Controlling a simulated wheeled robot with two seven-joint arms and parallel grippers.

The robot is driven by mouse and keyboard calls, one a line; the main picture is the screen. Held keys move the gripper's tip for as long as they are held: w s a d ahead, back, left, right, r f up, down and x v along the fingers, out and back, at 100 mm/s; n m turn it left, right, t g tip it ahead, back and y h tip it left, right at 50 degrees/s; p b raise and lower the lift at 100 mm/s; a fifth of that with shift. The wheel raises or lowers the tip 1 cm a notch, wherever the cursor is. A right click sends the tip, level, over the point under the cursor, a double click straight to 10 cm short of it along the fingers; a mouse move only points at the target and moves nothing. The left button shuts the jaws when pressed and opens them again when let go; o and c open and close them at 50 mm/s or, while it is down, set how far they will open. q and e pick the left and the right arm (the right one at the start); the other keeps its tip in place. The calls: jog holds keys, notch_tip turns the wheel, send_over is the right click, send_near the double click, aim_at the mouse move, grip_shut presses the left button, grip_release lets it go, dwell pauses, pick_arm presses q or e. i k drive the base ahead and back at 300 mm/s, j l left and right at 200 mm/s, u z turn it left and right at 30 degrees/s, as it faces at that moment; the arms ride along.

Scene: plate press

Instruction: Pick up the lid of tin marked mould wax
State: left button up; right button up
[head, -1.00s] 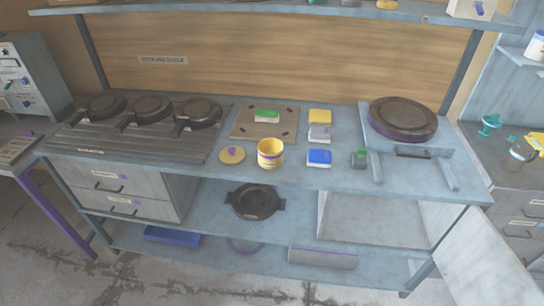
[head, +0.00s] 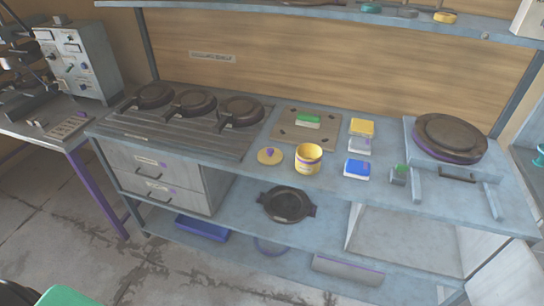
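A round yellow lid (head: 270,157) with a purple knob lies flat on the bench top, near the front edge. Just right of it stands an open yellow tin (head: 308,160), upright and with its top uncovered. The lid and tin are apart. Any writing on the tin is too small to read, so I cannot tell whether it is marked mould wax. Neither of my grippers shows in the head view.
Several dark pans (head: 190,103) stand on a ribbed rack at left. Behind the tin is a brown board (head: 290,132) with a green-topped block. Yellow and blue boxes (head: 357,169) lie to the right. A round dark press plate (head: 450,135) stands farther right. An upper shelf (head: 330,13) overhangs the back.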

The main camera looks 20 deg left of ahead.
aim_at(308, 155)
jog(key=i+l+u, duration=0.2)
jog(key=i, duration=0.25)
jog(key=i+l+u, duration=0.2)
jog(key=i+l, duration=0.2)
